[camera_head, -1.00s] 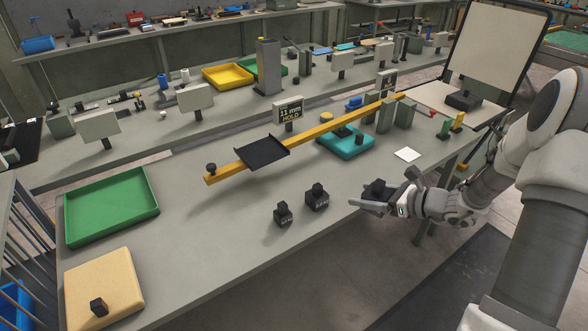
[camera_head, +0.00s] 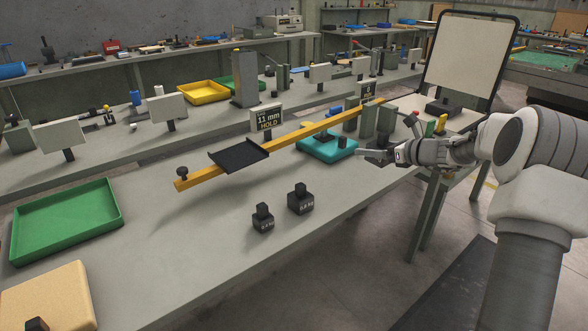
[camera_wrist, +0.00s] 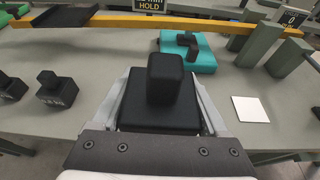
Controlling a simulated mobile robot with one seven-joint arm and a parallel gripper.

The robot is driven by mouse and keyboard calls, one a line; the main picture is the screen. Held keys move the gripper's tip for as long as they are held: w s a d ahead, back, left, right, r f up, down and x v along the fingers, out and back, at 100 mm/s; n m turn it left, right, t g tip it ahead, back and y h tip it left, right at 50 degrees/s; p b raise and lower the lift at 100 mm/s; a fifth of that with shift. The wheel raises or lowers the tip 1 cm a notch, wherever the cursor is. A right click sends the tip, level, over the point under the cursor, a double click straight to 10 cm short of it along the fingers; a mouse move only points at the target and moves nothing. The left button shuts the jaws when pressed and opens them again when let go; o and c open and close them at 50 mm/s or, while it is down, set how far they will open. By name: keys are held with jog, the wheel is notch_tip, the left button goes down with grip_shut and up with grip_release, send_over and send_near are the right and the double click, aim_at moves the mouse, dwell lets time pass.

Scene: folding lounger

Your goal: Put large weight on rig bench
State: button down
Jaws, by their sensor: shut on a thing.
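My gripper (camera_head: 372,155) is shut on a black weight with a square knob on top. The weight (camera_wrist: 164,90) stands upright between the two fingers in the wrist view, its label not visible; I take it as the large weight. In the head view my gripper hides most of it. My gripper is over the right part of the grey rig bench (camera_head: 190,255). Two other black weights stand on the bench to its left, a smaller one (camera_head: 263,219) and a bigger one (camera_head: 300,199); they show at the left of the wrist view (camera_wrist: 57,91).
A yellow beam (camera_head: 285,138) with a black tray (camera_head: 239,156) crosses the bench. A teal block (camera_head: 318,148) lies under it, beside grey posts (camera_head: 368,120). A sign (camera_head: 266,118) reads "11 mm HOLD". A white square (camera_wrist: 250,109) lies right of my gripper. A green tray (camera_head: 65,222) is at left.

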jog(key=b, duration=0.5)
send_over(327, 185)
notch_tip(327, 185, down, 7)
jog(key=shift+r, duration=0.2)
jog(key=shift+f+b, duration=0.7)
jog(key=shift+f, duration=1.25)
jog(key=shift+f, duration=0.2)
grip_release()
jog(key=shift+f, duration=0.15)
